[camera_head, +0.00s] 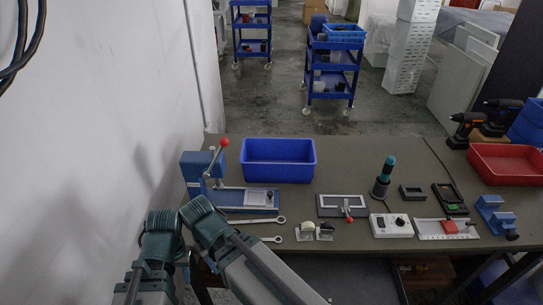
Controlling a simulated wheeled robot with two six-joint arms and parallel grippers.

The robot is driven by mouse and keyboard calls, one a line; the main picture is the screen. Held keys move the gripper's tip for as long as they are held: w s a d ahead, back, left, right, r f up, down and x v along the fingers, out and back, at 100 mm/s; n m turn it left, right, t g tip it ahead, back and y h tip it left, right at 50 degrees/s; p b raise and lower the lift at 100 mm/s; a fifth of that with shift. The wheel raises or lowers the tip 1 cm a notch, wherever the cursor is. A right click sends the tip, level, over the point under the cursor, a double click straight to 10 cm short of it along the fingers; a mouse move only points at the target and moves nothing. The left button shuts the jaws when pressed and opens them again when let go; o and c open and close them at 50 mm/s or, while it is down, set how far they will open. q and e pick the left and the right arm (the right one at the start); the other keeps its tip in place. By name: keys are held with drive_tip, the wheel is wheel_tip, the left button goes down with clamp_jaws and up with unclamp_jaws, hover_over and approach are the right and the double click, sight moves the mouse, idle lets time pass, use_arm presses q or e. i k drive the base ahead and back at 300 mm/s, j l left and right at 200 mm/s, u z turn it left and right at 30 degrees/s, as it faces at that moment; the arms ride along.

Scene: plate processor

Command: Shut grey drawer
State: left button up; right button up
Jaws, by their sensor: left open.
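The grey drawer cannot be made out for certain in the head view. A grey surface (345,277) shows in shadow below the front edge of the workbench (345,249), but I cannot tell whether it is the drawer or how far it stands open. My left arm comes in at the lower left, bends at its teal joints, and its dark grey link runs down to the right past the bottom edge. Its gripper lies out of sight there. My right arm and gripper do not show.
A blue bin (279,160), a lever press (207,170), wrenches (256,220), a white control box (391,226) and a red tray (507,164) stand on the bench. A white wall (90,120) is close on the left. Blue carts (333,65) stand behind.

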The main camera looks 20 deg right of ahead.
sight(363, 281)
drive_tip(key=k+j, duration=0.3)
drive_tip(key=k+z, duration=0.15)
drive_tip(key=z, duration=1.85)
